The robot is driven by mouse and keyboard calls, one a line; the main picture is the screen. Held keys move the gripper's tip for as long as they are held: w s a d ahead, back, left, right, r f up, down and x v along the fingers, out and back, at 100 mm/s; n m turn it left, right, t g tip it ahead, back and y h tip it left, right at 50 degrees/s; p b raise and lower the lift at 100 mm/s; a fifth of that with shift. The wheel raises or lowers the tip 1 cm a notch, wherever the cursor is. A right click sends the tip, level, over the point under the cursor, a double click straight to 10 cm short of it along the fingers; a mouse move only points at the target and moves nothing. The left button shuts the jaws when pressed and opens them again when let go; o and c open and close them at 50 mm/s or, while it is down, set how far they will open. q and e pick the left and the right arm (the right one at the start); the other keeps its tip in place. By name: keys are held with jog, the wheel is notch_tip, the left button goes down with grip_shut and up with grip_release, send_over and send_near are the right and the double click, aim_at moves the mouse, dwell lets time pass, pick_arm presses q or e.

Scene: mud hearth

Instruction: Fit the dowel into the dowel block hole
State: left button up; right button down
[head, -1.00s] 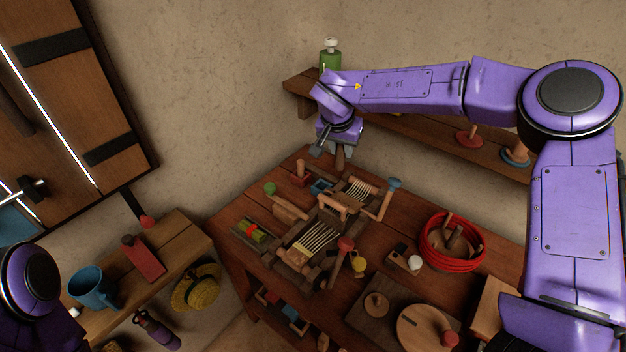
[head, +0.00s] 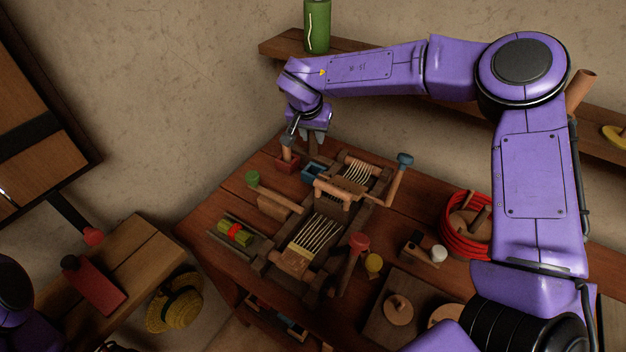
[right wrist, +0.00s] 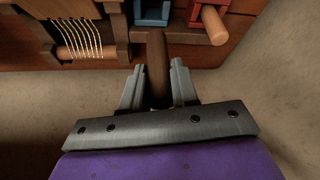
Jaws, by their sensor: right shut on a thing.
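My right gripper (head: 314,136) is shut on a dark brown dowel (right wrist: 157,68), at the back of the workbench. In the right wrist view the dowel lies between the two grey fingers (right wrist: 158,90) and sticks out past their tips. Its free end points towards a small blue block (right wrist: 152,12), which also shows in the head view (head: 314,170). Whether the dowel's end touches the blue block I cannot tell. A red block (head: 287,165) stands just left of it with a light wooden peg in it. My left gripper is out of view.
A wooden loom (head: 322,225) with pale strings stands close in front of the blocks. A mallet-like handle with a blue top (head: 404,160) rises to the right. A red coil (head: 448,232) lies farther right. A shelf (head: 285,46) with a green bottle (head: 317,28) is behind.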

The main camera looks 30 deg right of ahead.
aim_at(313, 156)
notch_tip(313, 156, down, 9)
jog(key=shift+s+d+r, duration=0.1)
jog(key=shift+s, duration=0.05)
jog(key=shift+p, duration=0.3)
jog(key=c, duration=0.9)
grip_release()
jog(key=shift+o, duration=0.2)
jog(key=v, duration=1.2)
jog(key=shift+r, duration=0.2)
